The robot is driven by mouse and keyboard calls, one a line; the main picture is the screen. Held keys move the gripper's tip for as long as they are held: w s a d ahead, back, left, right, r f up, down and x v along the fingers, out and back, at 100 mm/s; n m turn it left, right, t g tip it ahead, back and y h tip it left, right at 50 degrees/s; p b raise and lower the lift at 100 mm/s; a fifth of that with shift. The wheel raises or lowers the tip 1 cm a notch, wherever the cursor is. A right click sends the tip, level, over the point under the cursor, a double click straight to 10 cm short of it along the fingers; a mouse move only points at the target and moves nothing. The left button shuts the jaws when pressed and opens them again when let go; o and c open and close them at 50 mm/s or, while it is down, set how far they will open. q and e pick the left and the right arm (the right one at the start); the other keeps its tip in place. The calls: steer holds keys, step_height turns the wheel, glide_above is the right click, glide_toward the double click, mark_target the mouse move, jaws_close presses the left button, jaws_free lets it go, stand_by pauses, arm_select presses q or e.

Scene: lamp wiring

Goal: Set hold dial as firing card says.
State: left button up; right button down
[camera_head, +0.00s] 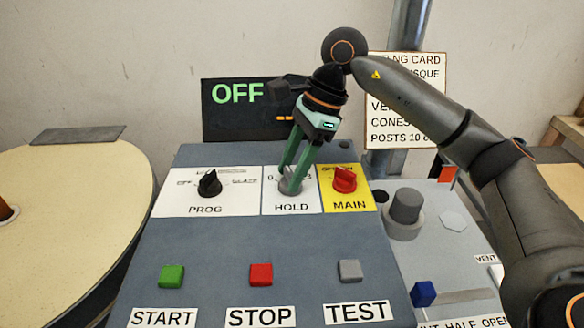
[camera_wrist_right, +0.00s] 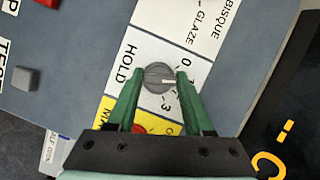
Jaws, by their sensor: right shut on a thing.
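The grey hold dial (camera_head: 291,181) sits on the white HOLD plate (camera_head: 277,207) of the sloping control panel. My right gripper (camera_head: 291,178) comes from above with its green fingers closed on the dial's sides. In the right wrist view the dial (camera_wrist_right: 157,79) is between both fingertips (camera_wrist_right: 158,76). Its white pointer line lies towards the right finger, between the printed 0 and 3; the finger hides the marks there. The firing card (camera_head: 405,132) hangs behind; my right arm covers much of it. "BISQUE", "CONES" and "POSTS 10" partly show; no hold value is readable. My left gripper is not in view.
The black PROG knob (camera_head: 210,184) is left of HOLD, and the red MAIN switch (camera_head: 344,180) is close on the right. Green START (camera_head: 171,276), red STOP (camera_head: 261,274) and grey TEST (camera_head: 349,271) buttons are in front. A dark display (camera_head: 240,118) reads OFF.

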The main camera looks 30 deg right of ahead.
stand_by(0.4)
steer(key=shift+c, duration=1.5)
jaws_free()
steer(key=shift+r, duration=0.15)
steer(key=p+v, duration=0.1)
steer(key=v, duration=1.1)
steer(key=shift+r, duration=0.2)
steer(key=shift+s, duration=0.1)
